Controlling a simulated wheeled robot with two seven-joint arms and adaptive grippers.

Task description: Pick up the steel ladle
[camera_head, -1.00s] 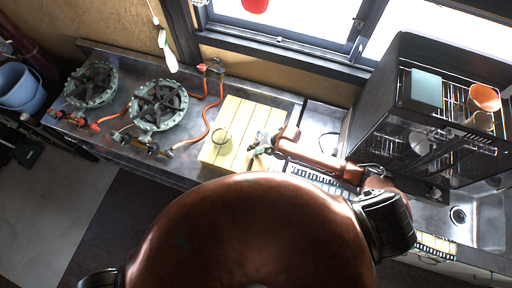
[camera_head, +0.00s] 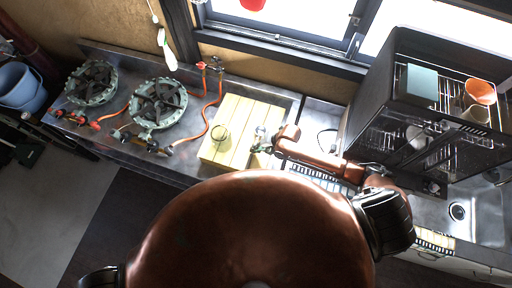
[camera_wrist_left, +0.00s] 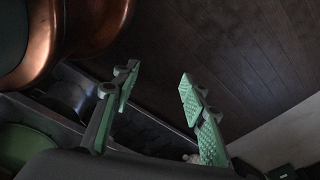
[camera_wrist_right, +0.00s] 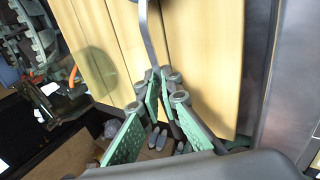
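The steel ladle (camera_wrist_right: 152,38) shows in the right wrist view as a thin metal handle running from the top edge down between my right fingertips. Its upper end is out of that view. My right gripper (camera_wrist_right: 160,82) is closed around this handle, over the pale wooden board. In the head view my right gripper (camera_head: 262,147) is at the right part of the board, with a small bright metal piece beside it, probably the ladle. My left gripper (camera_wrist_left: 158,82) is open and empty above the dark floor, its fingers wide apart.
The pale wooden board (camera_head: 238,112) lies on the steel counter and bears a round, see-through shape (camera_head: 220,133). Two gas burners (camera_head: 158,103) with orange hoses stand to the left. A black dish rack (camera_head: 375,95) with cups stands to the right, near the sink (camera_head: 480,215).

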